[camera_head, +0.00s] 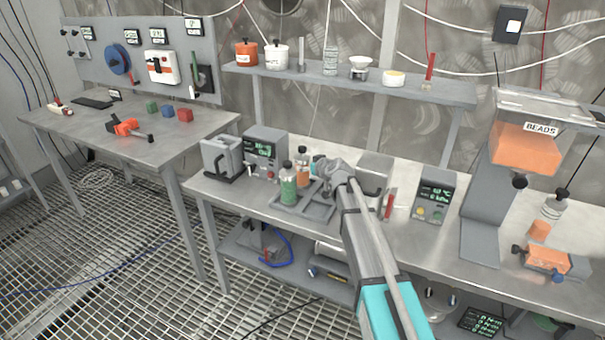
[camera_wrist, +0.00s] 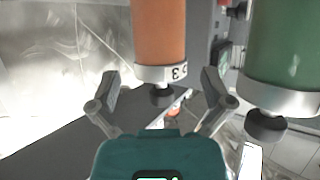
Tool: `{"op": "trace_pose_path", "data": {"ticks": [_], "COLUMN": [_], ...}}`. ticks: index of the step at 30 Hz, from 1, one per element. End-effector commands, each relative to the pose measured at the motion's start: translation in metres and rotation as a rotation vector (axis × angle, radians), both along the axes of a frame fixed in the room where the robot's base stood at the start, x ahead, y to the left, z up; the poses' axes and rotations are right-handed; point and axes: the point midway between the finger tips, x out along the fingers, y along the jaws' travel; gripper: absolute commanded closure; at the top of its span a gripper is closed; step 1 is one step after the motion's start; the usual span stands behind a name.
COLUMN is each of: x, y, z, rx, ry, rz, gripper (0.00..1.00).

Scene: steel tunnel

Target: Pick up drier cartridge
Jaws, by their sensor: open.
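Two capped cartridges stand close together on the workbench in the head view: a green one (camera_head: 289,190) in front and an orange one (camera_head: 303,174) just behind it. In the wrist view the orange cartridge (camera_wrist: 159,32), with a metal collar and black knob, is centred ahead of my gripper (camera_wrist: 160,90). The fingers are open and spread to either side of its knob, without visible contact. The green cartridge (camera_wrist: 283,45) is to the right, outside the fingers. In the head view my gripper (camera_head: 322,166) is right beside the cartridges, and my arm hides part of the bench.
A grey instrument with a display (camera_head: 265,152) stands left of the cartridges. Another display unit (camera_head: 433,197) and a bead hopper (camera_head: 525,150) stand to the right. A shelf (camera_head: 350,84) with pots hangs behind. A second table (camera_head: 85,130) is at left.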

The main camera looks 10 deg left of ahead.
Motion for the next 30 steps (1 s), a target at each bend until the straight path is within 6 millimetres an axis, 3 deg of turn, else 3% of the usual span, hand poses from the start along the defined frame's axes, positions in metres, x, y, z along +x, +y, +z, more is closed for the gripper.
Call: {"op": "trace_pose_path", "data": {"ticks": [11,24,30], "x": [0.002,0.036,0.041], "y": [0.000,0.023,0.027], "z": [-0.001,-0.017,-0.019], "rx": [0.000,-0.001,0.000], "ry": [0.000,0.000,0.000], "rz": [-0.001,-0.002,-0.002], "gripper": [0.00,0.00,0.00]}}
